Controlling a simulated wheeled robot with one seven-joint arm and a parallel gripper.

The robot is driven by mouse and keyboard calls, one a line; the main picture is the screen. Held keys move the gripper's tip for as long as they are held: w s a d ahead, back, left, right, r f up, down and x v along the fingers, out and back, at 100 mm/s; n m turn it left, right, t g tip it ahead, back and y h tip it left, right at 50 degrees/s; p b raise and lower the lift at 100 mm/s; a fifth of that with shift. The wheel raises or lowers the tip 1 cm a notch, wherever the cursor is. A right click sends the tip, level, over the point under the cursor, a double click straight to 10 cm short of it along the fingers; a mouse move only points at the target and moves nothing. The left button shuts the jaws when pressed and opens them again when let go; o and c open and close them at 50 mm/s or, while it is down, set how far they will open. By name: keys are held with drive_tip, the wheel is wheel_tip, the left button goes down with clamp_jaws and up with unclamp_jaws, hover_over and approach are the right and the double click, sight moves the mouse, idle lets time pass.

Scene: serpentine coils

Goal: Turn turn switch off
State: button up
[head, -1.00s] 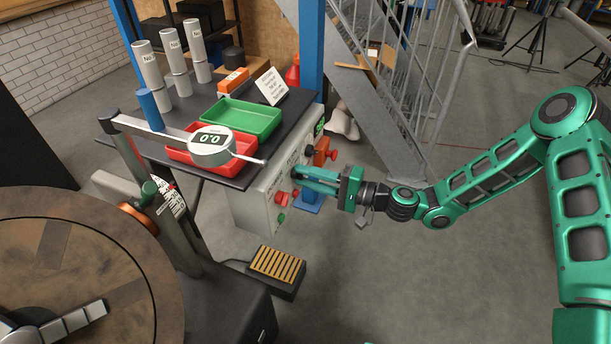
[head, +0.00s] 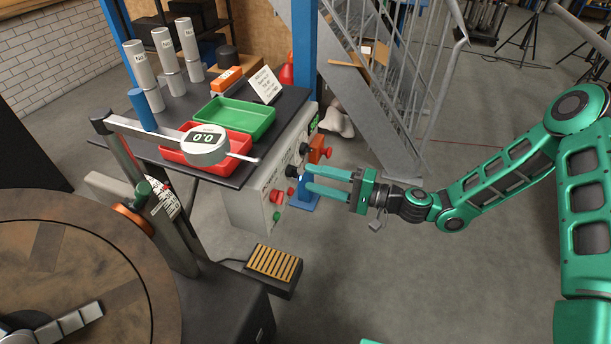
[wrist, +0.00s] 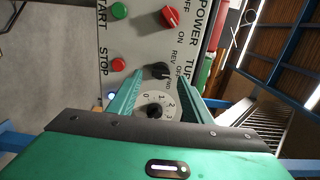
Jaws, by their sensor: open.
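The turn switch is a black knob (wrist: 160,70) on the grey control panel (wrist: 140,40), with REV, OFF and FWD printed beside it. Its pointer seems to lie towards FWD, but it is small. In the head view it appears as a dark knob (head: 293,171) on the panel's front. My gripper (head: 307,178) is open and empty, pointing at the panel with its fingertips just in front of it. In the wrist view, my gripper (wrist: 163,78) has one finger on each side of the knob's line, apart from it.
A black dial knob (wrist: 153,110) with a number scale, a red power knob (wrist: 169,17), a red stop button (wrist: 118,64) and a green start button (wrist: 119,10) surround the switch. Green (head: 234,117) and red trays sit on the bench. A foot pedal (head: 273,268) lies below.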

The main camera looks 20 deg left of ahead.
drive_tip(key=d, duration=0.6)
drive_tip(key=shift+s+d, duration=0.2)
drive_tip(key=shift+s, duration=0.05)
drive_tip(key=s+d+n+g+h, duration=0.15)
drive_tip(key=d+h, duration=0.35)
drive_tip(key=d, duration=0.5)
drive_tip(key=s+d+r+h, duration=0.1)
drive_tip(key=s+d+h, duration=0.25)
drive_tip(key=d, duration=0.65)
drive_tip(key=s+d+n+h, duration=0.15)
drive_tip(key=d+h, duration=0.35)
drive_tip(key=d, duration=0.5)
drive_tip(key=s+d+r+m+h, duration=0.2)
drive_tip(key=s+d+r+m, duration=0.2)
drive_tip(key=s+d+r, duration=0.3)
drive_tip(key=s+d+r+m+h, duration=0.2)
drive_tip(key=s+d+r+m, duration=0.2)
drive_tip(key=s+d+r, duration=0.3)
drive_tip(key=s+d, duration=0.4)
drive_tip(key=s, duration=0.2)
drive_tip(key=shift+d, duration=0.2)
